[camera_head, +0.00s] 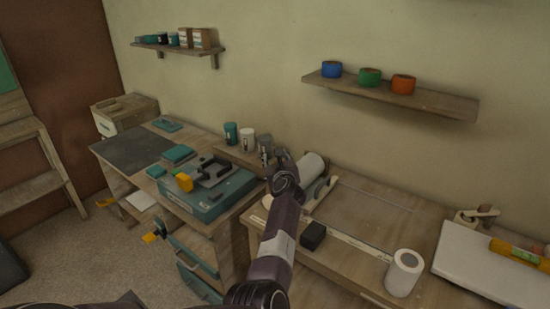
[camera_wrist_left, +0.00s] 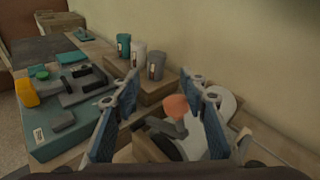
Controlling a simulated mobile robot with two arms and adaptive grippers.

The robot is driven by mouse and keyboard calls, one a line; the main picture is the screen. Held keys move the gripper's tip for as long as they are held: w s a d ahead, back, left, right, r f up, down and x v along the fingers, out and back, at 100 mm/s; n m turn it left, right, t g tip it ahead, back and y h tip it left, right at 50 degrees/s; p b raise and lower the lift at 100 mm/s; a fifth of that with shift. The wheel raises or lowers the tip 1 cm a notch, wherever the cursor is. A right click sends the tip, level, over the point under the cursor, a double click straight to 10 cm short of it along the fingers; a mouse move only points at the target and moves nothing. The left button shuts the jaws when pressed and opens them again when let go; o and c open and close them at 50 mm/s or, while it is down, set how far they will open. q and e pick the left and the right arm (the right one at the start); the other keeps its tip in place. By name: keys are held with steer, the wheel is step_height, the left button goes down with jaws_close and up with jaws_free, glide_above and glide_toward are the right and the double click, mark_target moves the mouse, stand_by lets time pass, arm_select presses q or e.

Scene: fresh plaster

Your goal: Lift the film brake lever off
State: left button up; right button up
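The film brake lever (camera_wrist_left: 178,106), with a rounded orange-red knob on a grey arm, shows in the left wrist view beside a white film roll (camera_wrist_left: 221,102). My left gripper (camera_wrist_left: 162,84) is open, with its two blue-padded fingers apart. The knob appears between the fingers, nearer the right one; I cannot tell whether they touch it. In the head view my left gripper (camera_head: 283,160) is at the left end of the white roll (camera_head: 312,166), and it hides the lever there. My right gripper is in neither view.
Three cups (camera_head: 248,139) stand on a wooden riser just left of my gripper. A teal case (camera_head: 208,203) with tools lies further left. A black block (camera_head: 313,235) and a white paper roll (camera_head: 404,272) are on the right bench. The wall is close behind.

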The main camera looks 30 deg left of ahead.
arm_select(q)
step_height(320, 180, up, 10)
stand_by(0.6)
